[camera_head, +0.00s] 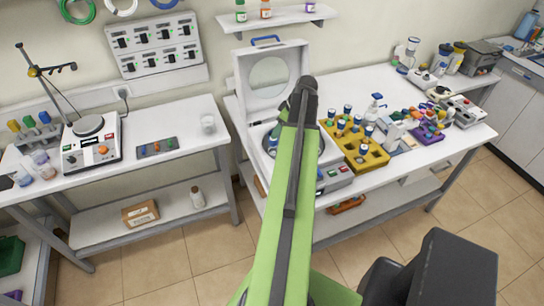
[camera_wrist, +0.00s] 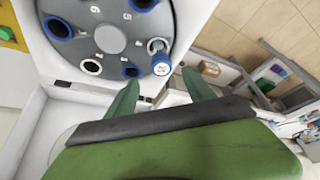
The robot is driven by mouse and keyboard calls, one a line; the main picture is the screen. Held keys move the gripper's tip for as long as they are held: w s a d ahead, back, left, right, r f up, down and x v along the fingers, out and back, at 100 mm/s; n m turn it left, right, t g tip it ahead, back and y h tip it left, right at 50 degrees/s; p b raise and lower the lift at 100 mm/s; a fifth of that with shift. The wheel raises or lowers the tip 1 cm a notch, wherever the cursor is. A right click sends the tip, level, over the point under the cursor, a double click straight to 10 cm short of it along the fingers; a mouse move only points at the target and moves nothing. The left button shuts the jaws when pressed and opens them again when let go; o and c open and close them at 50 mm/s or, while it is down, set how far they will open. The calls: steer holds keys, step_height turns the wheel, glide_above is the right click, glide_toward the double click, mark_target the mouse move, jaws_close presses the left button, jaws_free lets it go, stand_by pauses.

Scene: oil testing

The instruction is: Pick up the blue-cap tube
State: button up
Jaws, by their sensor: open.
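In the wrist view a blue-cap tube (camera_wrist: 161,67) sits in a hole at the edge of a grey numbered rotor (camera_wrist: 88,20). Its pale top and blue side show; its lower part is hidden. My gripper (camera_wrist: 163,87) is open, its two green fingers apart, with the tube close ahead of the gap between them. Nothing shows between the fingers. In the head view my arm reaches over the open centrifuge and hides much of its rotor. Several other blue-cap tubes (camera_head: 347,110) stand in the yellow rack (camera_head: 374,162) to the right.
The centrifuge's raised lid (camera_head: 294,61) stands behind my arm's end. A white bottle (camera_head: 376,106) and a purple rack (camera_head: 429,136) are farther right. A hotplate (camera_head: 91,148) is on the separate left table. The tabletop right of the lid has some bare room.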

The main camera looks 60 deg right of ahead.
mark_target(273, 141)
steer(key=b+x, duration=0.2)
steer(key=x, duration=0.2)
steer(key=shift+f+b, duration=0.35)
steer(key=shift+b, duration=0.05)
steer(key=shift+w+f, duration=0.1)
steer(key=shift+f, duration=0.1)
steer(key=shift+r, duration=0.1)
steer(key=b+x, duration=0.5)
steer(key=shift+a+f, duration=0.1)
steer(key=shift+f, duration=0.1)
steer(key=shift+r, duration=0.15)
jaws_close()
